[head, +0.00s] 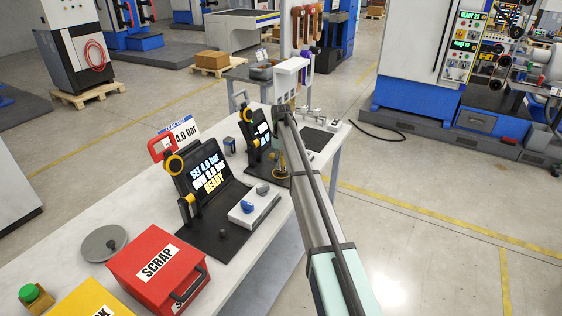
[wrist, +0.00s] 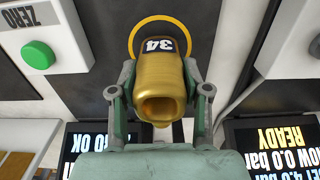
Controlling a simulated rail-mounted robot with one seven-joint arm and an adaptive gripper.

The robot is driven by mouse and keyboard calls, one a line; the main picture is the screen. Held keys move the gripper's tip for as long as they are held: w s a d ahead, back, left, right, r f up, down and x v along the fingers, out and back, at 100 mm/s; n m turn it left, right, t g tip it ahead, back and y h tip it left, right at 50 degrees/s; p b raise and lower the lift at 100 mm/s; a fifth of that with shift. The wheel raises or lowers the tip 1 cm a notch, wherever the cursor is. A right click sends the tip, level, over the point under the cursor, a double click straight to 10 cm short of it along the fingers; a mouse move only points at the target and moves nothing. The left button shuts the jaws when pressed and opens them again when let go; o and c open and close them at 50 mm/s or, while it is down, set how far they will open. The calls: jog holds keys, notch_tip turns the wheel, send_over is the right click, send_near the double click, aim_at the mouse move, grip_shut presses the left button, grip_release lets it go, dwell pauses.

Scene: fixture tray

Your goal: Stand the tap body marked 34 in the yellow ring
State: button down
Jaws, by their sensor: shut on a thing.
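The brass tap body marked 34 (wrist: 160,78) is between the two fingers of my gripper (wrist: 160,92), which is shut on it. Its open round end faces the wrist camera, and the 34 label shows at its far side. The yellow ring (wrist: 134,34) lies on a dark surface behind the tap body, which hides the ring's near part. In the head view my gripper (head: 280,142) is over the farther test stand, with the tap body (head: 280,160) small below it near the yellow ring (head: 281,176). I cannot tell whether the tap body touches the surface.
A box with a green ZERO button (wrist: 38,54) is left of the ring in the wrist view. Two dark screens flank my gripper. On the bench, the nearer test stand (head: 210,185), a white block with blue and grey parts (head: 254,205) and a red SCRAP bin (head: 157,268) stand closer.

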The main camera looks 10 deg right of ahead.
jog(key=shift+f, duration=0.65)
dwell(0.8)
jog(key=shift+c, duration=2.2)
grip_release()
jog(key=o, duration=0.4)
jog(key=shift+o, duration=0.2)
notch_tip(320, 180, up, 7)
jog(key=p, duration=0.2)
